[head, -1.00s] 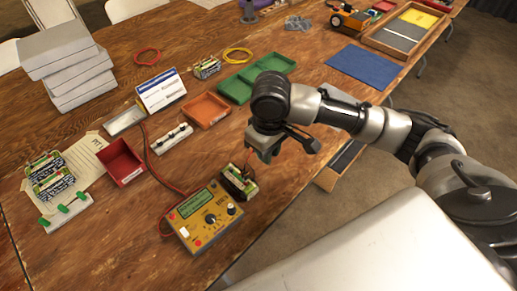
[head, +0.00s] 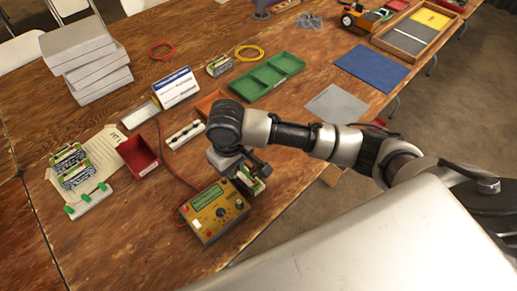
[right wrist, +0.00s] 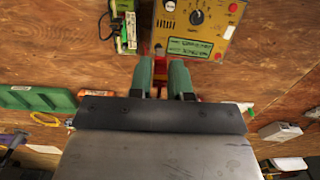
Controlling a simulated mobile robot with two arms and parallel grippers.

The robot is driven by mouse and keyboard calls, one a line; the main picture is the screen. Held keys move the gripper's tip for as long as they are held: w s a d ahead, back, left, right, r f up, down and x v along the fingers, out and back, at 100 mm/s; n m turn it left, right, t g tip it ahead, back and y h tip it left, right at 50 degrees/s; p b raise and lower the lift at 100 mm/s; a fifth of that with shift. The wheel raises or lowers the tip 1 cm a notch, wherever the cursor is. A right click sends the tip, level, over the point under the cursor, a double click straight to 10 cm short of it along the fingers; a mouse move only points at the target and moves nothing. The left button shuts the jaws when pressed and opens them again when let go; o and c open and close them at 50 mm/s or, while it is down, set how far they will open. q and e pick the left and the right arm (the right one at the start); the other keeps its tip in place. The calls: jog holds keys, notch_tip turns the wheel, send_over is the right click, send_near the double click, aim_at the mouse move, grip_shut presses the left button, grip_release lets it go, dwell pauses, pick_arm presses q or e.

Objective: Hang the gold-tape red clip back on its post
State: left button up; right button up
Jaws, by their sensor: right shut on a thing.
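My right gripper (head: 232,165) hangs over the table at the far edge of the yellow meter (head: 214,212), beside a green-and-white battery pack (head: 247,185). In the right wrist view its green-padded fingers (right wrist: 161,63) are close together on a small red thing (right wrist: 160,74), likely the red clip. The fingers hide most of it, and I cannot make out gold tape. The meter (right wrist: 196,30) and battery pack (right wrist: 124,27) lie just beyond the fingertips. I cannot make out which post belongs to the clip. My left gripper is not in view.
A white rail with dark knobs (head: 184,135) lies left of my right gripper, and an orange tray (head: 209,100) is partly behind my arm. A red bin (head: 138,154), a green tray (head: 270,82) and a green-pegged rail (head: 88,201) stand around. A red lead runs to the meter.

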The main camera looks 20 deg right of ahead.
jog(key=p, duration=0.2)
send_over(184, 206)
jog(key=d, duration=0.2)
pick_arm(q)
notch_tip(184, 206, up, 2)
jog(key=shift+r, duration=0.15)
pick_arm(e)
jog(key=shift+a+f, duration=1)
jog(key=shift+f, duration=0.25)
jog(key=shift+f, duration=0.1)
pick_arm(q)
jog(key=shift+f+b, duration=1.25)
jog(key=shift+b, duration=0.25)
pick_arm(e)
jog(key=shift+f, duration=3.45)
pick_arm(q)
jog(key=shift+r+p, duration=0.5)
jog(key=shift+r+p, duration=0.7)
pick_arm(e)
jog(key=shift+f, duration=0.15)
